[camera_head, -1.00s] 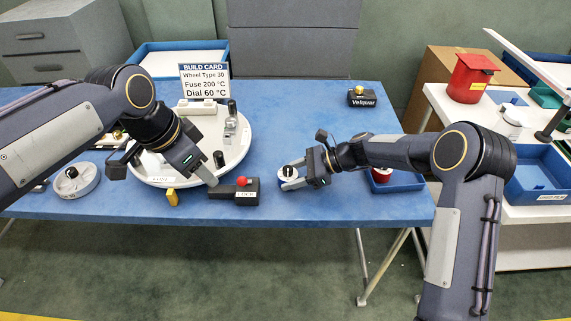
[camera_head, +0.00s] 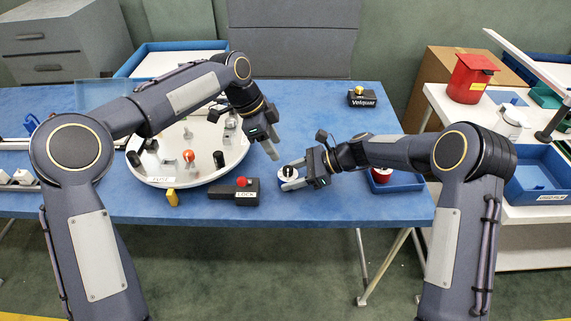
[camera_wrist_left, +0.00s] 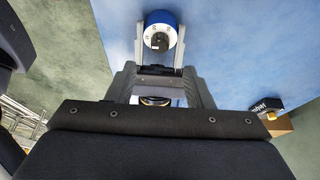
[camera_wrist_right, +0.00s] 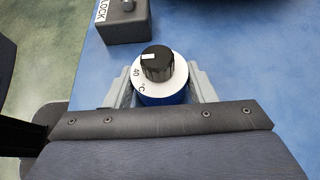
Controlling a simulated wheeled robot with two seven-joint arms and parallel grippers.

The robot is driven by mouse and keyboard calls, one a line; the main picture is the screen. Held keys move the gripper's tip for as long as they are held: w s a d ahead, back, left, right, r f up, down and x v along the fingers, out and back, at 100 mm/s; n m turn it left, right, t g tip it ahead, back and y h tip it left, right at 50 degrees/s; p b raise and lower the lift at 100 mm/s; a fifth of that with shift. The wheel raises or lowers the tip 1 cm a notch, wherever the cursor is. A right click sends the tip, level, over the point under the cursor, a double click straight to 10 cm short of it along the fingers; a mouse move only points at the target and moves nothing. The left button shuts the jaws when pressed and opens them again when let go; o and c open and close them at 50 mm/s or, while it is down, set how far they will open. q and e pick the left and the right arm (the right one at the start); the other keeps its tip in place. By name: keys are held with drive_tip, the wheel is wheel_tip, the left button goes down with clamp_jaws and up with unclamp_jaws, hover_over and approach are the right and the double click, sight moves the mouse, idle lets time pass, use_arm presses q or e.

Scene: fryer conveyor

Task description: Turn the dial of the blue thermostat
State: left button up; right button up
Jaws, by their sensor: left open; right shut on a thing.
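The blue thermostat (camera_head: 287,172) is a short blue cylinder with a white face and black dial. My right gripper (camera_head: 293,176) is shut on its body near the table's front edge. In the right wrist view the thermostat (camera_wrist_right: 170,97) sits between the fingers. Its black dial (camera_wrist_right: 157,63) bears a white mark, and "40" and "°C" are legible on the face. My left gripper (camera_head: 273,150) is open, just behind and left of the thermostat. The left wrist view shows the thermostat (camera_wrist_left: 152,22) ahead, near the left fingertips and apparently apart from them.
A round white board (camera_head: 205,172) with several parts stands left of the thermostat. A dark LOCK block (camera_head: 235,194) with a red button lies nearby. A blue tray (camera_head: 400,183) holding a red part is behind my right arm. The table's back right is clear around the Velquar box (camera_head: 361,98).

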sight(288, 168)
use_arm(q)
drive_tip(key=x, duration=0.8)
drive_tip(key=shift+f, duration=0.2)
drive_tip(key=c, duration=1)
